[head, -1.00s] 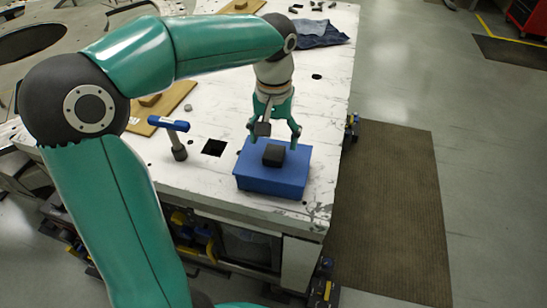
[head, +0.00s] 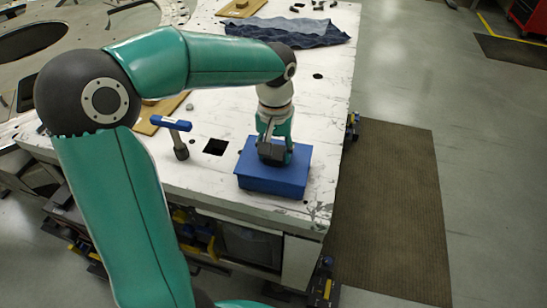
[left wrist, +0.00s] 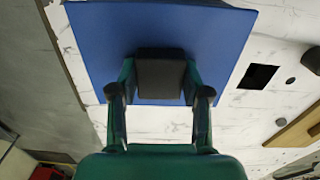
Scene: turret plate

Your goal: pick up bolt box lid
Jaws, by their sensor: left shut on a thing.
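The blue bolt box lid (head: 290,182) sits on the blue box at the near right corner of the white table, with a dark block-shaped knob on its top. In the left wrist view the lid (left wrist: 200,40) fills the upper middle, and its dark knob (left wrist: 160,75) lies between the fingers. My left gripper (head: 273,158) points down onto the lid and is shut on the knob. In the left wrist view the fingers (left wrist: 160,92) touch the knob's two sides. The lid looks level on the box. My right gripper does not show.
A blue-headed mallet (head: 170,123) stands left of the box, beside a square hole (head: 215,147) in the white table (head: 215,185). A wooden board (head: 160,112) lies farther left. Folded denim cloth (head: 290,32) lies at the back. The table's right edge is close to the box.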

